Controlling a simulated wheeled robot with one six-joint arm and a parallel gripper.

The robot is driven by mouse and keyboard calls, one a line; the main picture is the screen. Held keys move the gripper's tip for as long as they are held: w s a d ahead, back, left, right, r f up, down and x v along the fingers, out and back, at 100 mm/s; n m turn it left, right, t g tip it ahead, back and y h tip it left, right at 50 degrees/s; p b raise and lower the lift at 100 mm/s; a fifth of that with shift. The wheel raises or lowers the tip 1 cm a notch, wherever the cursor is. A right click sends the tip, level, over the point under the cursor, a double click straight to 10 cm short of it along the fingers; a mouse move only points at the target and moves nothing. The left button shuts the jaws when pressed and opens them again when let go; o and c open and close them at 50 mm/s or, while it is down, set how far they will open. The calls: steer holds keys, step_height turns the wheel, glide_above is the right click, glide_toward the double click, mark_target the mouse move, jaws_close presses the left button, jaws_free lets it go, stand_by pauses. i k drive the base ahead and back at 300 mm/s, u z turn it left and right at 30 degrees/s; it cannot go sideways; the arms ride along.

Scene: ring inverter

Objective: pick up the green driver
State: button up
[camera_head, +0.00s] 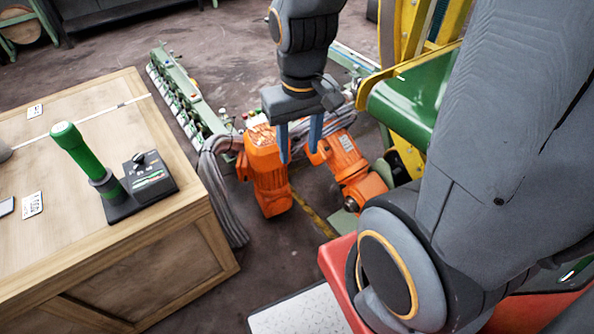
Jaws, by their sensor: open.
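The green driver (78,148) stands upright, leaning a little to the left, in a dark holder on the wooden crate at the left. Its handle is green with a pale top, and its lower end is hidden in the holder's grey collar (107,186). My gripper (300,154) points down with its two blue fingers apart and nothing between them. It is well to the right of the driver, beyond the crate's right edge and over the floor area with the orange machines.
The wooden crate (40,245) also bears a black control box (148,176) close to the driver and printed cards (32,205). Orange motors (263,175) and grey cables lie below my gripper. A yellow and green machine (408,100) stands at the right.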

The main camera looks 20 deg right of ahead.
mark_target(66, 135)
steer(key=u, duration=1.25)
steer(key=k, duration=1.2)
steer(key=u, duration=0.5)
steer(key=i, duration=1.45)
steer(key=z, duration=0.75)
